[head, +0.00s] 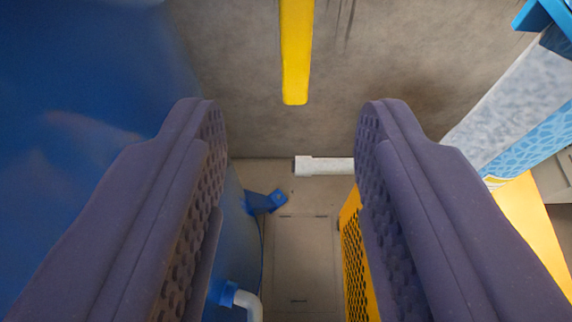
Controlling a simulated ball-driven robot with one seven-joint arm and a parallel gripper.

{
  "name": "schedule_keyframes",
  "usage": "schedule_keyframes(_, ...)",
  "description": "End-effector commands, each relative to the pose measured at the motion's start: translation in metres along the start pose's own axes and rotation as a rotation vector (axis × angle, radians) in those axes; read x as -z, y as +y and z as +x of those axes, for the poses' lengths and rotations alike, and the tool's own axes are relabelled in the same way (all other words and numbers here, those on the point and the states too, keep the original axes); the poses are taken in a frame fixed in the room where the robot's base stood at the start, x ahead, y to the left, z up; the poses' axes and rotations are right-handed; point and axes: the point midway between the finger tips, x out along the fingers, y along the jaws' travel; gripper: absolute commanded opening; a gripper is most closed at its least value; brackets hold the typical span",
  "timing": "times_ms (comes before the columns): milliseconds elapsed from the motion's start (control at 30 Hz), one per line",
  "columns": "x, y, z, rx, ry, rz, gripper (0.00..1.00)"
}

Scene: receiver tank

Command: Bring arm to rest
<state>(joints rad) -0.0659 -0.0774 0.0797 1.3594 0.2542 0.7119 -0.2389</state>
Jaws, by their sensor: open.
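My gripper (290,130) fills the lower part of the head view, with one dark purple finger on the left and one on the right. The fingers are wide apart and their textured inner pads face each other. Nothing is held between them. Through the gap I see the floor and wall fittings beyond.
A large blue tank surface (80,80) is close on the left. A yellow bar (296,55) hangs at top centre before a grey concrete surface (400,70). A white pipe (325,166), a blue bracket (265,201) and a yellow perforated panel (355,250) lie beyond the fingers.

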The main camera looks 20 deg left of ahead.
Motion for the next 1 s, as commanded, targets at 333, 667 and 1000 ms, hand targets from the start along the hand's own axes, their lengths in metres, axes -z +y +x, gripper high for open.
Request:
schedule_keyframes(333, -0.008, 0.002, 0.001, -0.006, 0.003, 0.001, 0.44)
schedule_keyframes(667, -0.134, 0.036, 0.013, -0.125, 0.061, 0.031, 0.44)
schedule_keyframes(1000, -0.265, 0.074, 0.014, -0.262, 0.141, 0.069, 0.44)
